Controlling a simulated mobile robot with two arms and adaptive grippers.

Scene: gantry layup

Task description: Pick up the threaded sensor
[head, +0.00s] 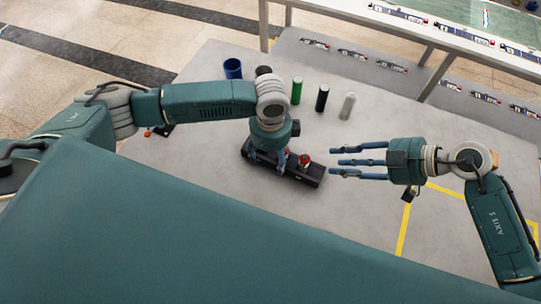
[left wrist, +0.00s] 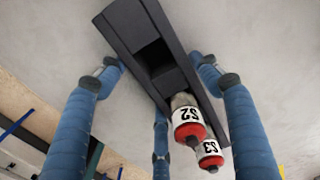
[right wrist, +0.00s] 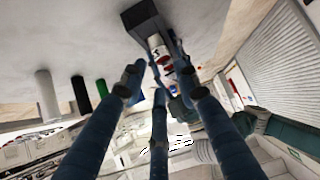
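A long black holder (head: 311,176) lies on the grey table, with a red-topped sensor (head: 305,159) upright at its right part. In the left wrist view two white sensors with red ends stand in it, labelled S2 (left wrist: 188,120) and S3 (left wrist: 209,152); an empty square slot is beside them. I cannot tell which is threaded. My right gripper (head: 345,162) is open and empty, pointing left at the sensors. The holder (right wrist: 144,20) also shows in the right wrist view.
Behind the holder stand a blue cup (head: 233,68), a dark cylinder (head: 263,71), a green one (head: 297,90), a black one (head: 322,97) and a grey one (head: 348,105). A shelf rack (head: 440,45) with small parts is at the back right. Yellow tape (head: 404,230) marks the table's right.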

